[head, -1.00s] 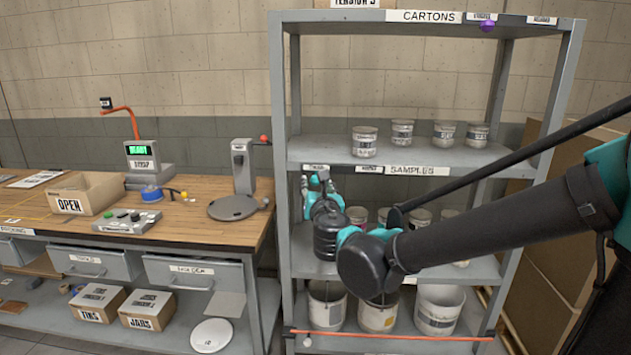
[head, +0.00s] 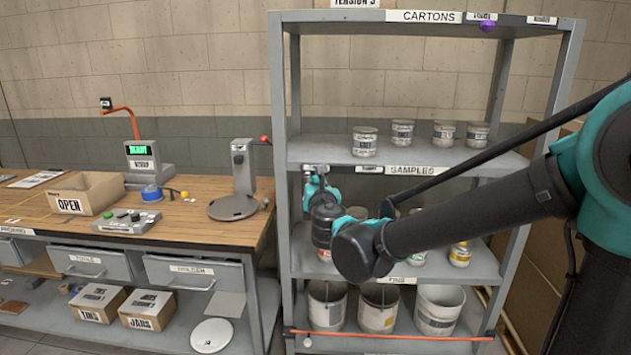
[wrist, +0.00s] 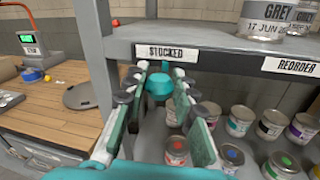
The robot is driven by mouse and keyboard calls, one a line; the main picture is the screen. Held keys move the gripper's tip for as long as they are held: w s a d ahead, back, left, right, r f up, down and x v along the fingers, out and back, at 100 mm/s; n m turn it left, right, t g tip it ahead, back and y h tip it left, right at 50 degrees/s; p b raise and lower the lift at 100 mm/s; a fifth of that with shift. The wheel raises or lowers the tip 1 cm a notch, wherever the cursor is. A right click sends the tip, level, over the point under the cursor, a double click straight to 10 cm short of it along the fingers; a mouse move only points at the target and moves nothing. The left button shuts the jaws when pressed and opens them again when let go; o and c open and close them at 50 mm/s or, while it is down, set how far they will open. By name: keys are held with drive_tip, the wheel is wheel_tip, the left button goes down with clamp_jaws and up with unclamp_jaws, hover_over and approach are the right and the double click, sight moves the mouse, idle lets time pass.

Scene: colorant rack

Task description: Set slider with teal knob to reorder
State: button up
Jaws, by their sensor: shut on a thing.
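The slider's teal knob (wrist: 159,84) is between my gripper's fingers in the wrist view, just below the front edge of the samples shelf. It is at the STOCKED label (wrist: 172,53), left of the REORDER label (wrist: 297,66). My gripper (wrist: 152,95) is shut on the knob, with a finger along each side. In the head view my gripper (head: 314,187) is at the left end of that shelf edge, and the knob cannot be told apart from the teal gripper parts there.
Sample tins (head: 402,133) stand on the shelf above. Several tins (wrist: 240,121) stand on the shelf below, close to my gripper. A purple knob (head: 487,26) is on the top shelf edge. A workbench (head: 170,220) is at the left, and the rack's left post (wrist: 92,60) is close by.

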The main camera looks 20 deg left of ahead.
clamp_jaws()
drive_tip(key=w+d, duration=0.3)
drive_tip(key=d, duration=1.2)
drive_tip(key=shift+w, duration=0.3)
drive_tip(key=o, duration=1.1)
unclamp_jaws()
drive_tip(key=shift+d, duration=0.15)
drive_tip(key=shift+s, duration=0.1)
drive_tip(key=v, duration=1.1)
drive_tip(key=shift+s+d, duration=0.1)
drive_tip(key=shift+s, duration=0.25)
